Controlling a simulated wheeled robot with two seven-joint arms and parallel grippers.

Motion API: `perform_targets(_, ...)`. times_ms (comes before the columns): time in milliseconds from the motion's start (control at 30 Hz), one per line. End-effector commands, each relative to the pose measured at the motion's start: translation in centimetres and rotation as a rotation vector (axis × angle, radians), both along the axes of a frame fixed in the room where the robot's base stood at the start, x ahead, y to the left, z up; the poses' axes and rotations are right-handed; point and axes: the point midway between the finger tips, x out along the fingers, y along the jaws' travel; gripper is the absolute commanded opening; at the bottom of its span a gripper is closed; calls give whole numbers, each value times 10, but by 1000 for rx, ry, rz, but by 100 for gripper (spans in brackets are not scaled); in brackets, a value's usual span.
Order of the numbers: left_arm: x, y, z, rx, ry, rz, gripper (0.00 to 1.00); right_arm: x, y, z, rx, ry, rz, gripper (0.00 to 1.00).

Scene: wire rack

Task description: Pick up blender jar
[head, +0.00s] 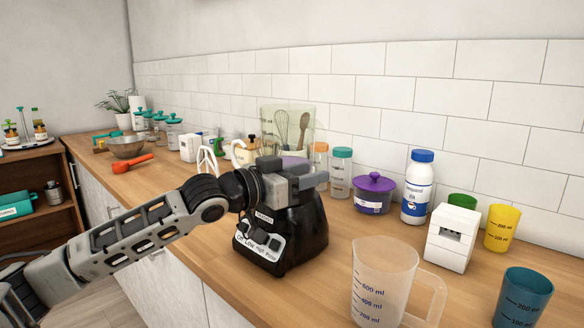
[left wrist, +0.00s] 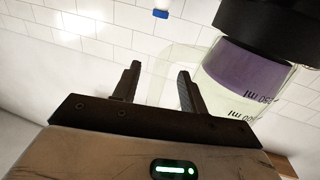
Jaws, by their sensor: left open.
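The blender jar (head: 270,120) is clear, with purple contents low inside, and stands upright on the black blender base (head: 290,240) in the head view. My left gripper (head: 312,180) is in front of the jar's lower part and hides some of it. The left wrist view is upside down: the jar (left wrist: 243,72) and its purple contents are at the right, under the dark base. My left gripper (left wrist: 158,88) is open, its fingers apart. The jar's clear handle (left wrist: 160,68) appears in the gap between them; contact cannot be told. My right gripper is out of view.
A clear measuring jug (head: 384,285) stands at the front right. A white box (head: 450,238), a white bottle (head: 417,190), a purple pot (head: 373,195) and coloured cups stand right of the blender. An orange scoop (head: 130,163) lies left. The tiled wall (head: 400,120) is behind.

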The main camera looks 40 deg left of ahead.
Motion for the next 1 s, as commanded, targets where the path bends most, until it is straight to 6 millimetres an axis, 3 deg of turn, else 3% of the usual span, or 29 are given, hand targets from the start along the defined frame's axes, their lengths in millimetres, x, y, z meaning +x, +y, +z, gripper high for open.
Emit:
perform_targets(300,32,-7,2,-5,-3,1,43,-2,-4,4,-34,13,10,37)
perform_targets(633,36,-9,0,-1,-1,-1,43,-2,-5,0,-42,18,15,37)
perform_targets(800,36,-8,0,-1,-1,0,0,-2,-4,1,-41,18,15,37)
perform_targets(1000,36,-8,0,-1,-1,0,0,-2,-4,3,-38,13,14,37)
